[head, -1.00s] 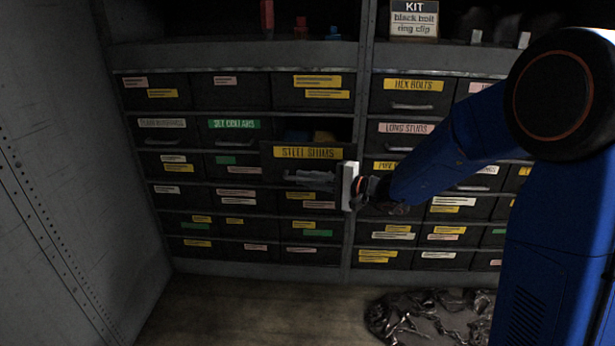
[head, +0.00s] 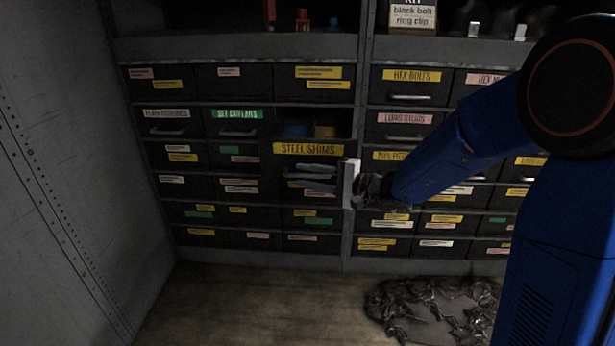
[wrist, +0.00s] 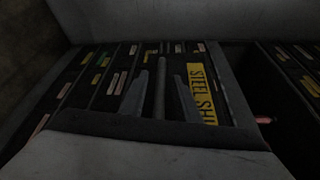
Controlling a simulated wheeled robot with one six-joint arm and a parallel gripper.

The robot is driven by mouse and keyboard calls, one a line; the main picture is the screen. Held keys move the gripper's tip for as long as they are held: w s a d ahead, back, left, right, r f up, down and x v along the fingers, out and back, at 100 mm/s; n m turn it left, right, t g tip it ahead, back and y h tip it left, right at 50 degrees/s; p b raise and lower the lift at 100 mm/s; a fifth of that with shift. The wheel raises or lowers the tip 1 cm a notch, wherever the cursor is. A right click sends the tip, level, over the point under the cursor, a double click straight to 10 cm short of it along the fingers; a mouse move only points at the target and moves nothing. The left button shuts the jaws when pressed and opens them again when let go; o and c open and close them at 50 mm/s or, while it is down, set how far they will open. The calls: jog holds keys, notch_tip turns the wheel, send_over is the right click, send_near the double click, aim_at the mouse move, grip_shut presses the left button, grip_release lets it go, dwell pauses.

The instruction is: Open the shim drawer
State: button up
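The shim drawer (head: 309,149), with a yellow "STEEL SHIMS" label, stands pulled out of the cabinet. Blue and yellow contents show in its open top. In the wrist view its front (wrist: 226,92) is seen at a slant, with the label at right. My gripper (head: 312,176) is in front of the drawer, below the label. Its two fingers are apart. In the wrist view the drawer's bar handle (wrist: 160,88) lies between the fingers, with a gap on each side. The drawer's inside is mostly hidden from the wrist camera.
Closed labelled drawers surround it, including "SET COLLARS" (head: 237,122) and "HEX BOLTS" (head: 411,85). A grey post (head: 363,90) stands right of the drawer's column. A grey riveted wall (head: 50,180) is at left. A dark heap (head: 430,305) lies on the floor; floor to its left is clear.

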jog(key=v, duration=1.7)
jog(key=shift+s+d+r, duration=0.1)
jog(key=shift+s, duration=0.1)
jog(key=s+f+n+g+h, duration=0.3)
jog(key=s+n+g+h, duration=0.25)
jog(key=s, duration=1.35)
jog(key=s+d+t+h, duration=0.1)
jog(key=s+d+h, duration=0.4)
jog(key=d, duration=0.3)
jog(key=s+d+n+t+h, duration=0.1)
jog(key=s+d+t+h, duration=0.1)
jog(key=s+d+h, duration=0.3)
jog(key=d+f, duration=0.1)
jog(key=d, duration=0.2)
jog(key=shift+d+n, duration=0.1)
jog(key=shift+n, duration=0.15)
